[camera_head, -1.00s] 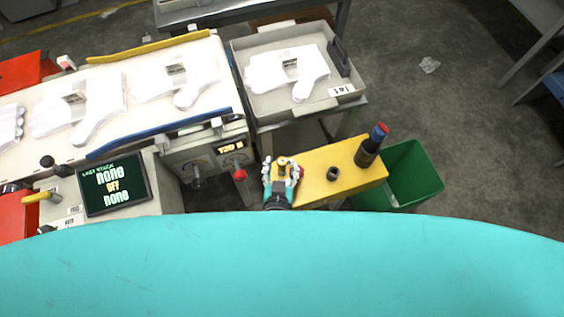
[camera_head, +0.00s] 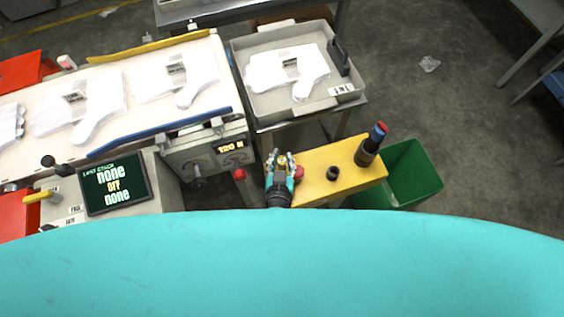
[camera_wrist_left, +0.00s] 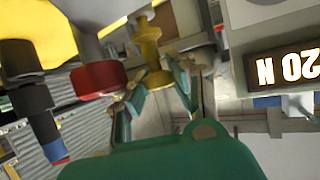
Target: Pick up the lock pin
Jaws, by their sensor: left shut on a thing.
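The lock pin (camera_wrist_left: 148,42) appears to be the brass-yellow turned piece with a rounded knob in the left wrist view. My left gripper (camera_wrist_left: 160,78) is shut on its lower knob, with a teal finger on either side. In the head view my left gripper (camera_head: 281,158) is at the left end of the yellow block, and its fingers mostly hide the pin. I cannot tell whether the pin is clear of its seat. My right gripper is in neither view.
A red knob (camera_wrist_left: 98,80) is close beside the left fingers. The yellow block (camera_head: 315,163) carries a small dark ring (camera_head: 333,173) and a dark cylinder (camera_head: 368,151) with blue and red top. A green bin (camera_head: 415,174) stands right. The force display (camera_head: 232,148) is left of the gripper.

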